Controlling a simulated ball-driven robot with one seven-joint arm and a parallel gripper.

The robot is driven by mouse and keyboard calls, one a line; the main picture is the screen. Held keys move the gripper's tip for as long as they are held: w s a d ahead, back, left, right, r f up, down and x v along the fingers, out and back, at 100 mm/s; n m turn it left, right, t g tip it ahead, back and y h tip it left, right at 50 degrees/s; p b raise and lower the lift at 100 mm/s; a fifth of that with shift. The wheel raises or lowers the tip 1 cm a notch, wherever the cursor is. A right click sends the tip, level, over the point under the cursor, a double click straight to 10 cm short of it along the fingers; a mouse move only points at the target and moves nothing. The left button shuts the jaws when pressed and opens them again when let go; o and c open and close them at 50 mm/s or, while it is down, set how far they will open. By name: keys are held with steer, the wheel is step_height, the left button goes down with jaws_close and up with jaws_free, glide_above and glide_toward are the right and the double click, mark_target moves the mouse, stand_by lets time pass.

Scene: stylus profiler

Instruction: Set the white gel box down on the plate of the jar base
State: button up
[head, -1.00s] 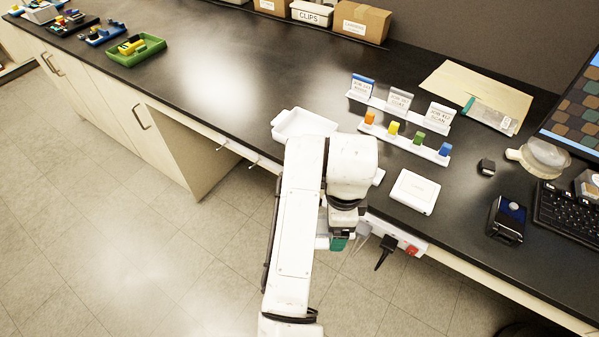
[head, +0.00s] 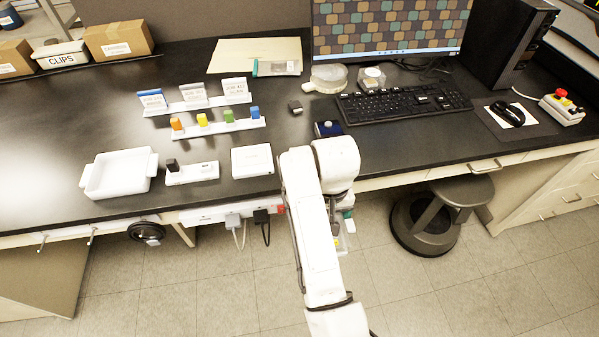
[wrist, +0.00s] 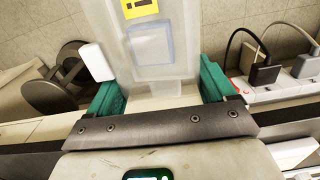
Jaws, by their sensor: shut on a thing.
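My gripper (wrist: 163,86) has its teal fingers on either side of a milky, translucent box-like thing (wrist: 158,48), which appears to be the white gel box. It bears a yellow label and a blue square outline. In the head view my gripper (head: 345,214) is low in front of the bench edge, over the floor, with part of the held thing below it. A round, pale piece with a side stub (head: 328,77), which looks like the jar base, sits at the back of the bench beside the keyboard. I cannot make out its plate clearly.
The keyboard (head: 404,102), monitor (head: 390,28) and a dark box with a blue round top (head: 328,129) are near the jar base. A flat white box (head: 252,160), white tray (head: 120,175) and sample racks (head: 215,126) stand left. A stool (head: 440,212) is right of my arm.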

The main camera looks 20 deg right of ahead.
mark_target(348, 231)
steer(key=shift+s+d+f+n, duration=0.15)
steer(key=shift+d+n, duration=0.1)
steer(key=shift+d, duration=0.35)
steer(key=shift+s+d+f+n, duration=0.15)
steer(key=shift+d+n, duration=0.1)
steer(key=shift+d, duration=0.35)
steer(key=shift+s+d+r, duration=0.1)
steer(key=shift+s+d, duration=0.2)
steer(key=shift+d, duration=0.05)
steer(key=shift+s+r+p, duration=0.2)
steer(key=shift+s+p, duration=1.65)
steer(key=shift+p, duration=0.75)
steer(key=shift+s+d, duration=0.1)
steer(key=shift+s, duration=0.1)
